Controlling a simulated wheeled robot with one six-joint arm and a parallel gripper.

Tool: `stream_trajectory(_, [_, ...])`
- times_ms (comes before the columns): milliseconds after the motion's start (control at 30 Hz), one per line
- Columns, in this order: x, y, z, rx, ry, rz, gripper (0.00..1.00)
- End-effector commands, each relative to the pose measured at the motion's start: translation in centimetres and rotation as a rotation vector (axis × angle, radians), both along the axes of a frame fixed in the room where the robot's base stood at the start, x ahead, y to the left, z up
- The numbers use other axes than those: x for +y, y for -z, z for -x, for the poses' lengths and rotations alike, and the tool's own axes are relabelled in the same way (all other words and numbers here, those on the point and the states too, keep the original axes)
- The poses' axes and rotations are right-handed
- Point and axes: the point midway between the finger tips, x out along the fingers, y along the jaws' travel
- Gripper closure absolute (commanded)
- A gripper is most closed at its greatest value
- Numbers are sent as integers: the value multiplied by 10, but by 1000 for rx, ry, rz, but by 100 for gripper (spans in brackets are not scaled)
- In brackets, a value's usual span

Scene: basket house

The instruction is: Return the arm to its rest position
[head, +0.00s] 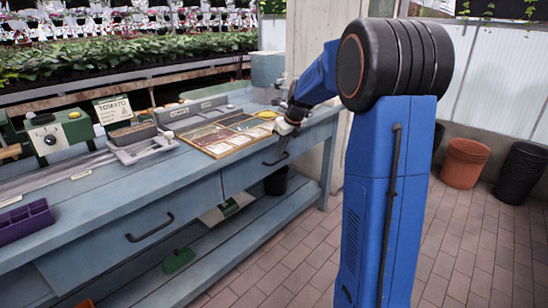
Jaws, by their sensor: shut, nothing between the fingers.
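My gripper (281,156) is at the end of my blue arm, at the right front edge of the blue workbench (95,187). It hangs over the edge and points down, in front of the drawer front on the right. Its fingers are small and dark in this view. They look shut, and nothing shows between them. Whether they touch the bench cannot be told.
A wooden divided tray (208,152) lies on the bench beside my gripper. A grey scale-like device (142,149), a green box with a dial (58,136), a TOMATO sign (113,109) and a purple tray (26,221) stand further left.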

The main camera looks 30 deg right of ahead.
Motion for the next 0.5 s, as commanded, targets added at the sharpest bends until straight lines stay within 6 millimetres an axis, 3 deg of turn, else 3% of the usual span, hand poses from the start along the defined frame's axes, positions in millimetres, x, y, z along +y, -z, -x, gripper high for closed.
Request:
stream_trajectory(200, [-5, -37, 14, -1, 0, 1, 100])
stream_trajectory(500, [-8, -57, 22, 1, 0, -1, 100])
